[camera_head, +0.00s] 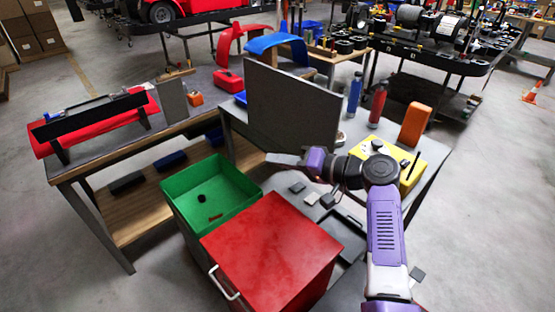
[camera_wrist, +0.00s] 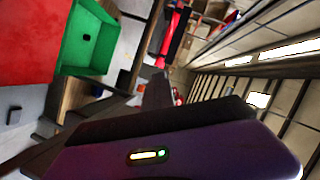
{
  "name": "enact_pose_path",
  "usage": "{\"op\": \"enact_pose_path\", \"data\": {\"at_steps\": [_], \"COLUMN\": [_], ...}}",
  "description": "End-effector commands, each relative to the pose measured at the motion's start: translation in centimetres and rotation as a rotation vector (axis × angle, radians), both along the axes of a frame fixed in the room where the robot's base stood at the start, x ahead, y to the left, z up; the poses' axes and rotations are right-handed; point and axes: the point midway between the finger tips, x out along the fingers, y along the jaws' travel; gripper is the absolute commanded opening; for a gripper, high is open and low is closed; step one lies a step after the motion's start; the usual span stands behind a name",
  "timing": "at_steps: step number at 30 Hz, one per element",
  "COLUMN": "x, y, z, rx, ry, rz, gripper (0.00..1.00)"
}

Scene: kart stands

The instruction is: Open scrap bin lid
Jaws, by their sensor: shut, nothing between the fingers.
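A red box (camera_head: 270,252) with a flat closed top stands at the bottom middle of the head view. A white bar handle (camera_head: 224,283) is on its left front edge. An open green bin (camera_head: 180,192) stands right behind it, with small dark and brown pieces inside. Both also show in the wrist view, the red surface (camera_wrist: 30,40) and the green bin (camera_wrist: 68,58) at the upper left. My gripper (camera_head: 280,158) is shut and empty, raised behind the red box and right of the green bin, apart from both. It shows in the wrist view too (camera_wrist: 157,92).
A grey upright panel (camera_head: 292,108) stands behind my gripper on the workbench. Red and blue bottles, an orange block (camera_head: 414,124) and a yellow box (camera_head: 410,160) are to its right. The floor at lower left is clear.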

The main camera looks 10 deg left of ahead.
Motion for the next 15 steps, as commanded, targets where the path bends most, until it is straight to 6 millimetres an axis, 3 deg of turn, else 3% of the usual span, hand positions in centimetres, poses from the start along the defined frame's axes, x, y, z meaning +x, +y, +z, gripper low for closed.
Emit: {"op": "enact_pose_path", "data": {"at_steps": [5, 8, 15], "x": [0.00, 0.00, 0.01], "y": [0.00, 0.00, 0.00], "z": [0.00, 0.00, 0.00], "rx": [0.000, 0.000, 0.000], "ry": [0.000, 0.000, 0.000], "rz": [0.000, 0.000, 0.000], "gripper": [0.00, 0.18, 0.18]}}
